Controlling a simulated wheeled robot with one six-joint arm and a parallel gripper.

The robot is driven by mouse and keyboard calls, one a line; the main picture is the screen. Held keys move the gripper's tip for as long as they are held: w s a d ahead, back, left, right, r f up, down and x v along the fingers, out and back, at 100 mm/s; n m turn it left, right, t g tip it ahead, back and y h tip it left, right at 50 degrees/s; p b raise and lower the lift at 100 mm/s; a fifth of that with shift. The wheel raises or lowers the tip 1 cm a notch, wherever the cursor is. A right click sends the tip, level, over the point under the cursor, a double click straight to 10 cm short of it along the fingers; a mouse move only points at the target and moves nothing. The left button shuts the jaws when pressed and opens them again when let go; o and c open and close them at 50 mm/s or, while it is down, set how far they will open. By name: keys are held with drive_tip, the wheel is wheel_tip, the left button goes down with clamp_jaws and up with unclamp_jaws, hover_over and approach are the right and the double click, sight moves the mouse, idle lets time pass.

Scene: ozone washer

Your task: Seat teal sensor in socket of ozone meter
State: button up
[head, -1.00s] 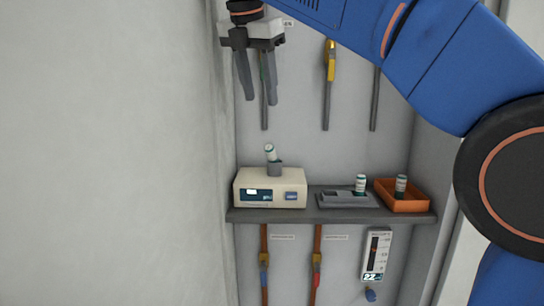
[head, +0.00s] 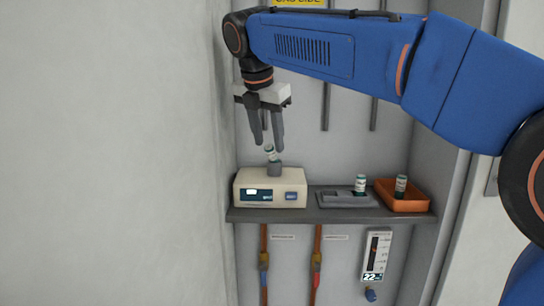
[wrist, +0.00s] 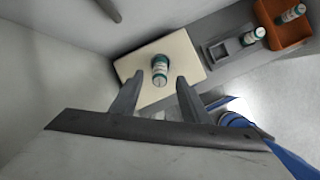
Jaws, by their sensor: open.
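The ozone meter (head: 252,200) is a cream box with a display, on the left of the shelf. A white sensor with teal bands (head: 270,153) stands tilted in the grey socket (head: 275,169) on its top; how deep it sits I cannot tell. The sensor also shows in the wrist view (wrist: 160,70), beyond my fingertips. My gripper (head: 271,146) is open, pointing down just above the meter. Its fingertips are near the sensor's top, and contact is not visible. In the wrist view my gripper (wrist: 153,82) has its fingers apart and nothing held between them.
A grey holder (head: 335,200) with a similar banded sensor (head: 360,184) stands right of the meter. An orange bin (head: 416,205) holds another (head: 401,186). The wall is close on the left. Pipes with valves and a gauge (head: 376,255) are below the shelf (head: 330,216).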

sight(272, 155)
drive_tip(key=shift+x, duration=1.2)
clamp_jaws()
